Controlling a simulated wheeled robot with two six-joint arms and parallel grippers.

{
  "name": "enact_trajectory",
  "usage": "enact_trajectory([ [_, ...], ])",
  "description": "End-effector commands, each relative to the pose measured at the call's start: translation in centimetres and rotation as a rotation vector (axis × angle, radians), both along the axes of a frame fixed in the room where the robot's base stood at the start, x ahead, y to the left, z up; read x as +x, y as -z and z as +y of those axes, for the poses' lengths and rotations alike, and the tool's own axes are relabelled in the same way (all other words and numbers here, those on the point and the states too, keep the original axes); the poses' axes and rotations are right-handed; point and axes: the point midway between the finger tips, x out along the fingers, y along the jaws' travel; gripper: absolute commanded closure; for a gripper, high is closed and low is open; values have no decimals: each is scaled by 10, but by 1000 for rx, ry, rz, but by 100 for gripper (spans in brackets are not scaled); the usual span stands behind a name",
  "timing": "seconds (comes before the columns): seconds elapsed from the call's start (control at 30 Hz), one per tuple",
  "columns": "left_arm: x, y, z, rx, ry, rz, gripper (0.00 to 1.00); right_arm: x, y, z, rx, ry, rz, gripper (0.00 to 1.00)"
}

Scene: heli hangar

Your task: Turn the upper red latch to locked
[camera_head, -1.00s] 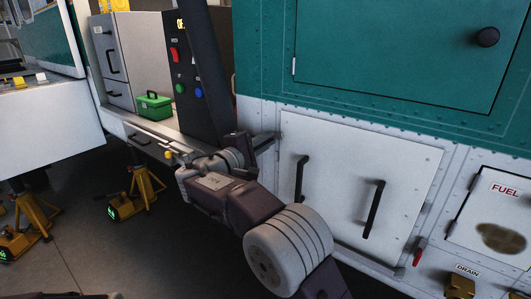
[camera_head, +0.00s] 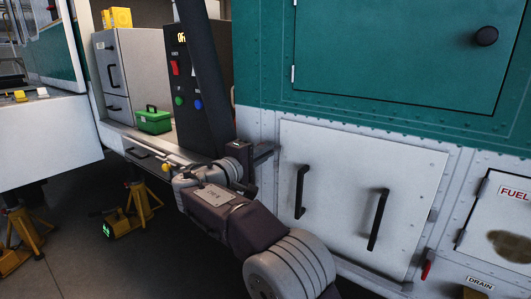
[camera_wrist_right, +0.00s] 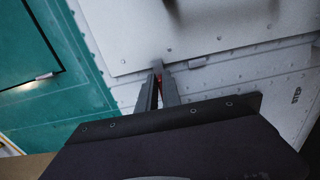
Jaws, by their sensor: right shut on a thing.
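My right gripper (camera_head: 262,154) is at the upper left edge of the white hatch panel (camera_head: 350,215) with two black handles. In the right wrist view its two grey fingers (camera_wrist_right: 158,82) are closed around a small red piece (camera_wrist_right: 160,84) at the panel's edge, which appears to be the upper red latch. The fingers hide most of it, so I cannot tell its angle. In the head view the gripper hides this latch. A second red latch (camera_head: 427,269) shows at the panel's lower right edge. My left gripper is not in view.
A teal door (camera_head: 400,50) with a black knob is above the panel. A fuel panel (camera_head: 500,225) is at the right. A green box (camera_head: 154,120) sits on a ledge beside a dark switch box (camera_head: 180,80). Yellow jacks (camera_head: 140,203) stand on the floor at left.

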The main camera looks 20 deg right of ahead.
Motion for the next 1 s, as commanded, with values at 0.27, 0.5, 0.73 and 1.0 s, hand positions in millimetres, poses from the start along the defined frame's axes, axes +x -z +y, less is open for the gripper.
enact_trajectory([
  [0.27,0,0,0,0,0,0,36,0,1,0,0,1,1,69],
  [0.5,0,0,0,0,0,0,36,-3,0,5,0,-2,1,69],
  [0.73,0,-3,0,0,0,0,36,-32,0,44,0,-5,1,69],
  [1.0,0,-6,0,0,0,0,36,-55,0,71,0,-1,1,69],
])
